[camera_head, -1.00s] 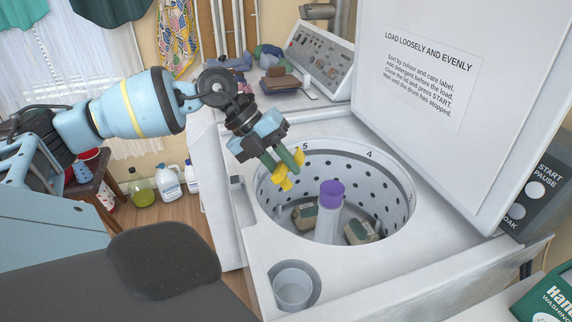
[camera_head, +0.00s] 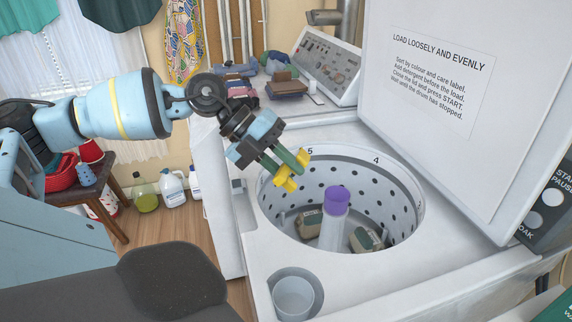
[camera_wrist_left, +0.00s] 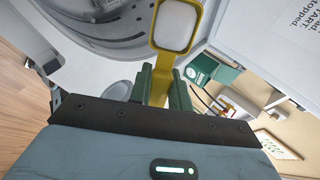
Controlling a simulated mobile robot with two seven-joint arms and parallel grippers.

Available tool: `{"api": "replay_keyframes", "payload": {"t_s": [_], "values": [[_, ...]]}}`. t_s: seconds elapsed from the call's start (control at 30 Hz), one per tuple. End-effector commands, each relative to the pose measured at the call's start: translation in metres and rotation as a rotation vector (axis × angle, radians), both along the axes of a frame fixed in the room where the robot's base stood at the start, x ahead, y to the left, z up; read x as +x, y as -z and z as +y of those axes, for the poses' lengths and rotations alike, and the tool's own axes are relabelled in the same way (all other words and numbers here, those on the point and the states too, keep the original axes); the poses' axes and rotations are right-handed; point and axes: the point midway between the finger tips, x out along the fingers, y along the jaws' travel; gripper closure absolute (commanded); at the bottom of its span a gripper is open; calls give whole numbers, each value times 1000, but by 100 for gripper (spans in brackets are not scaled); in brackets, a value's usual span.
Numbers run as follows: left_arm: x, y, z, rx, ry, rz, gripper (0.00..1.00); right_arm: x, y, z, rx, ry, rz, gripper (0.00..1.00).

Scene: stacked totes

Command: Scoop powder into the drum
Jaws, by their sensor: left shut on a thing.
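My left gripper (camera_head: 285,163) is shut on a yellow scoop (camera_head: 286,184) and holds it over the left part of the drum opening. In the left wrist view the scoop (camera_wrist_left: 190,48) extends ahead of the fingers (camera_wrist_left: 165,88); a pale, whitish fill shows inside its rim. The drum (camera_head: 400,208) is a white, perforated tub set in the washer top. It also shows in the wrist view (camera_wrist_left: 110,22). A white agitator post with a purple cap (camera_head: 335,199) stands in it. I cannot tell whether powder lies in the drum. My right gripper is out of view.
The raised lid (camera_head: 430,125) stands at the right behind the drum. Folded clothes (camera_head: 285,86) lie behind. Bottles (camera_head: 172,187) and a stool (camera_head: 118,200) stand at the left.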

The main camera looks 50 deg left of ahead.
Motion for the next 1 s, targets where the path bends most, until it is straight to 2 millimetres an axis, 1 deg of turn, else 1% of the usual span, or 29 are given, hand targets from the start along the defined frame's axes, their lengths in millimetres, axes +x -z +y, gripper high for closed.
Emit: {"api": "replay_keyframes", "payload": {"t_s": [0.2,0.33,0.4,0.47,0.7,1.0], "values": [[0,0,0,0,0,0,100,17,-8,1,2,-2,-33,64],[0,0,0,0,0,0,100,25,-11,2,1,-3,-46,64],[-1,5,1,-28,-4,-12,100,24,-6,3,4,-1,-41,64],[-1,6,1,-55,-7,-27,100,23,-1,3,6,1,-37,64],[-1,4,0,-155,-23,-96,100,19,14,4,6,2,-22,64],[0,4,0,-276,-44,-176,100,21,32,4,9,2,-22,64]]}}
